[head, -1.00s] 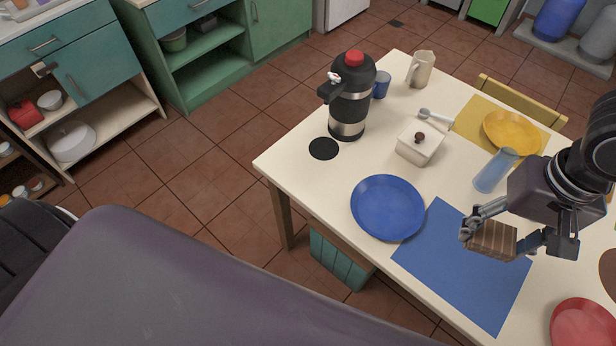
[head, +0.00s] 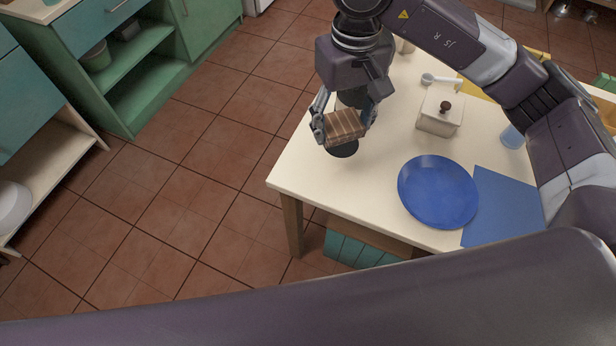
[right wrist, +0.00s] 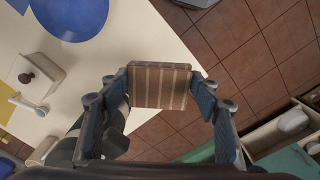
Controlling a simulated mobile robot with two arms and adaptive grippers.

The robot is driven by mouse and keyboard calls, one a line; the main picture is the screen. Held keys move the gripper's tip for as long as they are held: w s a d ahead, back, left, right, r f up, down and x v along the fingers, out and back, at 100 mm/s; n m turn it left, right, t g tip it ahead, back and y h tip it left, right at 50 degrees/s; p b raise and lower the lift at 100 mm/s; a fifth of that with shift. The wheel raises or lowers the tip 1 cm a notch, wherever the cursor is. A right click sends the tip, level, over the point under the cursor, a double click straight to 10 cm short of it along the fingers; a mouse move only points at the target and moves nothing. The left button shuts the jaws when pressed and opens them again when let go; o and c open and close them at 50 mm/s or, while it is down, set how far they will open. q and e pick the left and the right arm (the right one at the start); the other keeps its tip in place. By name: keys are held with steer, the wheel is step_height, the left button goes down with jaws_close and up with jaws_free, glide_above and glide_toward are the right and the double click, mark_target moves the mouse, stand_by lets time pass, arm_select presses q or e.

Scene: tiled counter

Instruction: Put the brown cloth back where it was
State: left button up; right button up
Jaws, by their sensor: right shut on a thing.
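The brown cloth (head: 346,126) looks like a folded, striped brown block. My right gripper (head: 343,122) is shut on it, with a finger on each of two opposite sides. The cloth also shows between the fingers in the right wrist view (right wrist: 160,88). The height above the table is hard to tell. My left gripper is not in view.
A blue plate (head: 438,192), a blue placemat (head: 500,205) and a white lidded box (head: 440,112) stand to the right. Tiled floor (head: 200,190) lies beyond the table edge.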

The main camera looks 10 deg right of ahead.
steer(key=p, duration=0.3)
glide_above(335, 186)
step_height(335, 186, down, 15)
steer(key=shift+s+a+r, duration=0.1)
steer(key=shift+r, duration=0.05)
step_height(335, 186, down, 4)
steer(key=shift+f, duration=0.55)
steer(key=shift+f, duration=0.2)
steer(key=o, duration=1.1)
steer(key=shift+r, duration=0.1)
